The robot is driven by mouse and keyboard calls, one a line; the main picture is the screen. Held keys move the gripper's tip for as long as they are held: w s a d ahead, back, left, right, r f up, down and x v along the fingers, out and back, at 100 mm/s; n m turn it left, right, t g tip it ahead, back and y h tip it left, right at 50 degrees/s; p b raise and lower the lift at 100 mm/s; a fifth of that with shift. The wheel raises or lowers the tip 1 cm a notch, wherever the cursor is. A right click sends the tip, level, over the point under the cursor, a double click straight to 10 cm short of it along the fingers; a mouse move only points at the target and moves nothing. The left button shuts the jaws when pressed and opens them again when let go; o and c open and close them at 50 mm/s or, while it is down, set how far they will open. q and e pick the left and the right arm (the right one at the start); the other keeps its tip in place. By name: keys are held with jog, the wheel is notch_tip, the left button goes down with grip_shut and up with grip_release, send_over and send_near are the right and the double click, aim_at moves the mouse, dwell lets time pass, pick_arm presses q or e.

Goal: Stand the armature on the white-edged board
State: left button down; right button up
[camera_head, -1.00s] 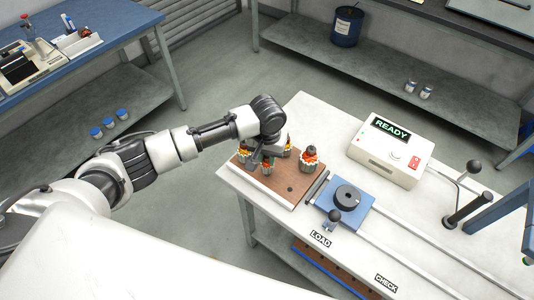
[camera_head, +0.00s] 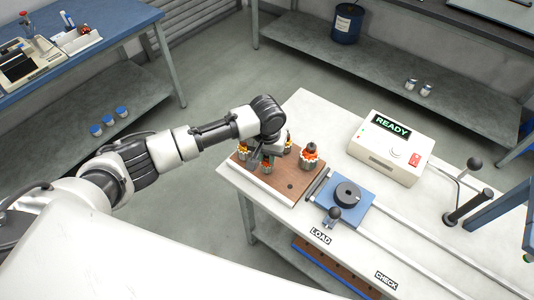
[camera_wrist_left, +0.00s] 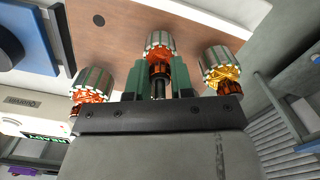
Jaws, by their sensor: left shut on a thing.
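The white-edged board (camera_head: 255,182) is brown and lies at the left end of the white table, with several armatures on it. My left gripper (camera_head: 266,157) is over the board, shut on the shaft of an armature with red-orange winding (camera_head: 267,168). In the left wrist view this armature (camera_wrist_left: 159,46) is between the green finger pads (camera_wrist_left: 160,82). It looks upright; I cannot tell whether it touches the board. A red-wound armature (camera_head: 309,157) stands to the right, and a yellow-wound one (camera_wrist_left: 222,68) shows at the right in the wrist view. My right gripper is out of view.
A bare hole (camera_head: 290,187) shows near the board's front. Right of the board is a blue fixture (camera_head: 357,203) with a black disc and rails. Behind it stands a white box (camera_head: 388,155) reading READY. A lever (camera_head: 466,203) stands further right.

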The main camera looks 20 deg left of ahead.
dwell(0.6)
pick_arm(q)
jog(key=c, duration=0.9)
grip_release()
notch_tip(320, 180, up, 11)
jog(key=shift+f+b, duration=0.15)
jog(key=shift+b, duration=0.25)
